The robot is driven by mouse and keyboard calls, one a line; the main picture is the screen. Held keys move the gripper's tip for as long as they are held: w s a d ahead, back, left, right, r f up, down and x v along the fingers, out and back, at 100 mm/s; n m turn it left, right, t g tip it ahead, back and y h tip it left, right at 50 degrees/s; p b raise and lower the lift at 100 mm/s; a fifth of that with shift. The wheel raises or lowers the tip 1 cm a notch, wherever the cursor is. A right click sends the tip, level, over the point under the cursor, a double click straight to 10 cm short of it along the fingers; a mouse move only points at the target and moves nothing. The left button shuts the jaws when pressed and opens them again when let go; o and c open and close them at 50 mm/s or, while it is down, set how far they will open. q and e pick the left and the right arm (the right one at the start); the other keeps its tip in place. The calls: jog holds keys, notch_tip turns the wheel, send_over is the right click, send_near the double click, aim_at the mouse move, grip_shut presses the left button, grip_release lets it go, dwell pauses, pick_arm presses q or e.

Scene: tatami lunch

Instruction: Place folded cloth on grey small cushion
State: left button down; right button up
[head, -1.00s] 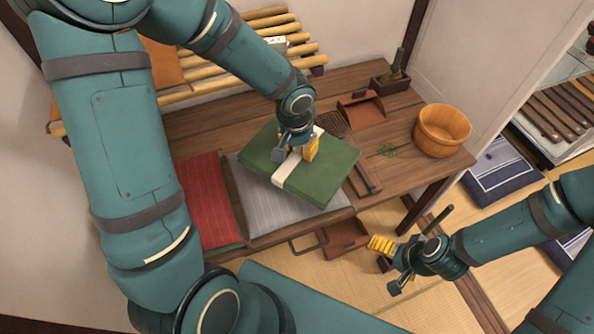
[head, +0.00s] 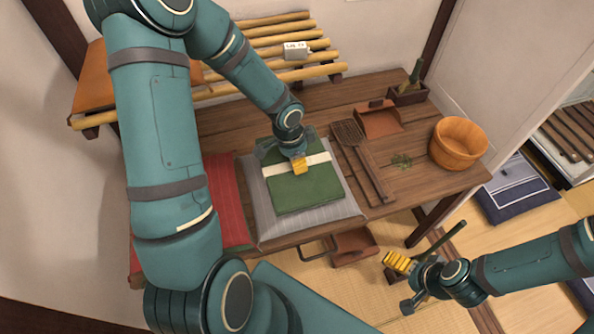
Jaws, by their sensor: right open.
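The folded cloth (head: 310,191) is green with a pale band across it. It lies flat over the grey small cushion (head: 265,219), whose rim shows around it. My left gripper (head: 288,161) is over the far part of the cloth, at the band. One yellow fingertip shows there; the arm hides much of the gripper, so I cannot tell if it still grips the cloth. My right gripper (head: 402,284) is open and empty, in front of the bench at the lower right, away from the cloth.
A red cushion (head: 228,195) lies left of the grey one on the wooden bench (head: 225,122).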

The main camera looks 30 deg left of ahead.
pick_arm(q)
notch_tip(320, 180, down, 4)
jog(key=shift+f+b, duration=0.1)
jog(key=shift+b, duration=0.6)
jog(key=c, duration=1.1)
grip_release()
jog(key=shift+f, duration=0.1)
jog(key=o, duration=0.4)
jog(key=shift+c, duration=0.2)
